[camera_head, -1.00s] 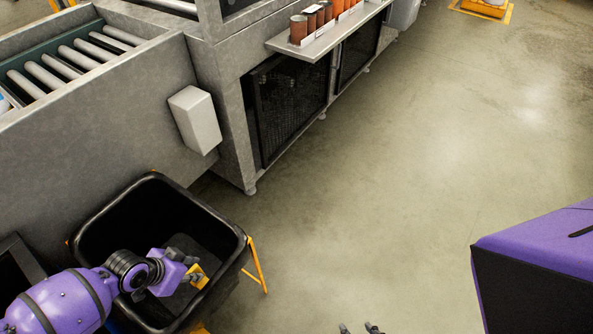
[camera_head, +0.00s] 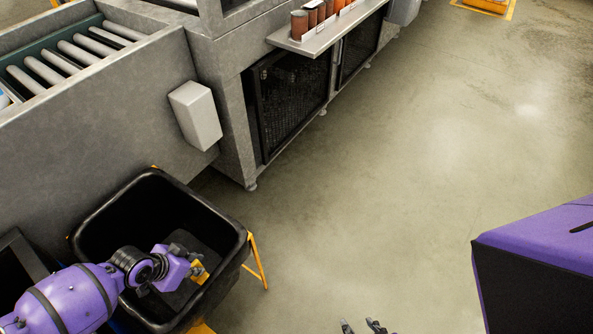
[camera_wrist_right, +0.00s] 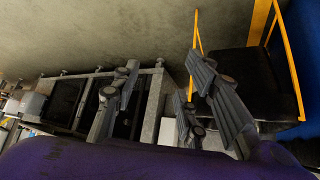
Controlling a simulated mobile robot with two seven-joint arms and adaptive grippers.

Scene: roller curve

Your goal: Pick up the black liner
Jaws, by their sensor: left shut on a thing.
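The black liner (camera_head: 110,203) is an open, rounded black tub at the lower left, held upright in a yellow frame. My left gripper (camera_head: 194,262) reaches down inside it. The gripper is shut on a small yellow piece (camera_head: 199,271), apart from the tub walls as far as I can see. The forearm hides part of the near left rim. The tub also shows in the right wrist view (camera_wrist_right: 250,75). My right gripper (camera_head: 361,327) is open and empty at the bottom edge, away from the tub; its spread fingers show in the right wrist view (camera_wrist_right: 165,105).
The yellow frame (camera_head: 257,265) has a leg beside the tub's right side. A grey roller conveyor (camera_head: 90,115) runs behind the tub. A shelf (camera_head: 315,42) with several brown cans juts out at the top. A purple and black block (camera_head: 535,260) stands at right. The middle floor is clear.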

